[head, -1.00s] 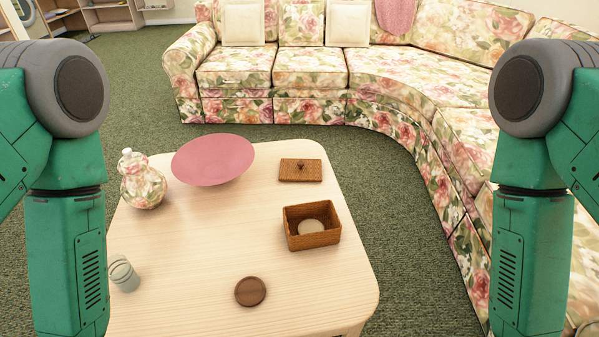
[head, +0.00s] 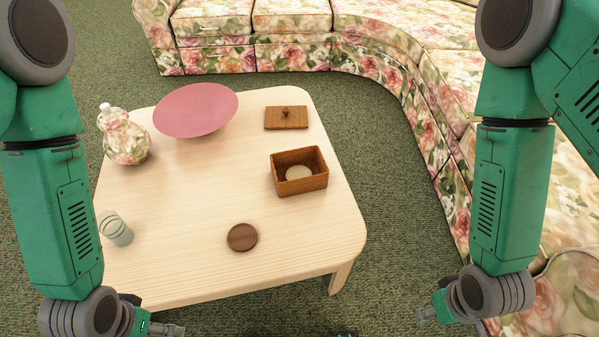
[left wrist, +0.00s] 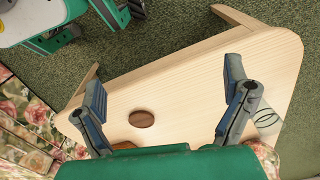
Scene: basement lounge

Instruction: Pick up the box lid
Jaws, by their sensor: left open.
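The box lid (head: 286,117), a flat brown woven rectangle with a small dark knob, lies on the table near its far right corner. The open woven box (head: 299,179) stands just in front of it, with a pale round thing inside. My left gripper (head: 168,330) is at the bottom edge of the head view, partly cut off, short of the table's front edge. In the left wrist view its fingers (left wrist: 165,78) are spread and empty above the tabletop. My right gripper (head: 426,315) is low at the right, off the table; its fingers are not clear.
The pale wooden table (head: 190,205) also holds a pink bowl (head: 196,109), a floral vase (head: 125,138), a glass (head: 116,229) and a round brown disc (head: 242,237). A floral sofa (head: 385,65) curves round the back and right. The table's middle is clear.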

